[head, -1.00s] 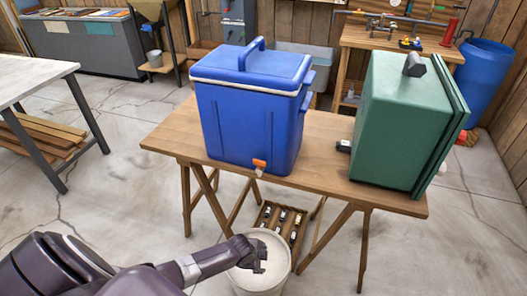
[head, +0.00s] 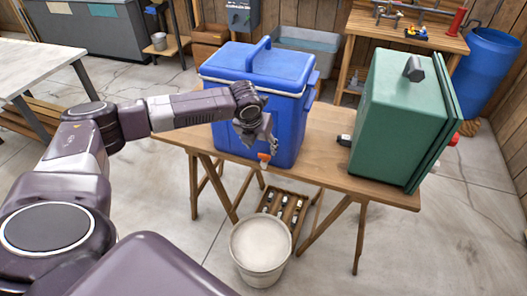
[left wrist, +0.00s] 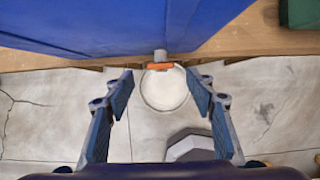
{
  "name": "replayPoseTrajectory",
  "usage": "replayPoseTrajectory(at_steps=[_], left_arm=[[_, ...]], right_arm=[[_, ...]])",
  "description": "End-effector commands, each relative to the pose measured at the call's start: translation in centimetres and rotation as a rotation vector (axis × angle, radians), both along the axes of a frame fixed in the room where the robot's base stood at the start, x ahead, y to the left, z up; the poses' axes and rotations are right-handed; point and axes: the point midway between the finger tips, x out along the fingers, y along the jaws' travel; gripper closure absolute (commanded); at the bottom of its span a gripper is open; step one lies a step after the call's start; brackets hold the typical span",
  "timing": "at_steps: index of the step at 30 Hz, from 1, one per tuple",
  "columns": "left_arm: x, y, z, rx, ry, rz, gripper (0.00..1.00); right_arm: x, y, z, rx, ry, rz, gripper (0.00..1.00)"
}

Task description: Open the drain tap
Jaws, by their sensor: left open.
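The drain tap (head: 264,157) is a small orange part low on the front of the blue cooler (head: 288,110). In the left wrist view the orange tap (left wrist: 160,66) has a grey body behind it and sits at the cooler's (left wrist: 100,25) lower edge. My left gripper (head: 261,141) is in front of the cooler, close to the tap. In the left wrist view the left gripper (left wrist: 163,82) is open, its fingers apart on either side of the tap's line, with nothing held. My right gripper is in neither view.
A white bucket (head: 262,250) stands on the floor below the tap. The cooler stands on a wooden trestle table (head: 325,180), with a green box (head: 390,120) to its right.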

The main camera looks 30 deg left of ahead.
Motion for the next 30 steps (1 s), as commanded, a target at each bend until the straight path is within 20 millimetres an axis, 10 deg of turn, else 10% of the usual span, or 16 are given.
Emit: replayPoseTrajectory(at_steps=[10,22,30], left_arm=[[1.9,0.4,-4.7,-0.001,0.0,0.002,0.49],[2.3,0.5,-5.7,0.0,-0.002,0.002,0.49],[2.3,0.5,-5.6,-0.001,-0.002,0.001,0.77]], right_arm=[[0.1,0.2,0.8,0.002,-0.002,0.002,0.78],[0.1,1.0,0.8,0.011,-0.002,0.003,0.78],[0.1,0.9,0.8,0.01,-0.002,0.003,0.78]])
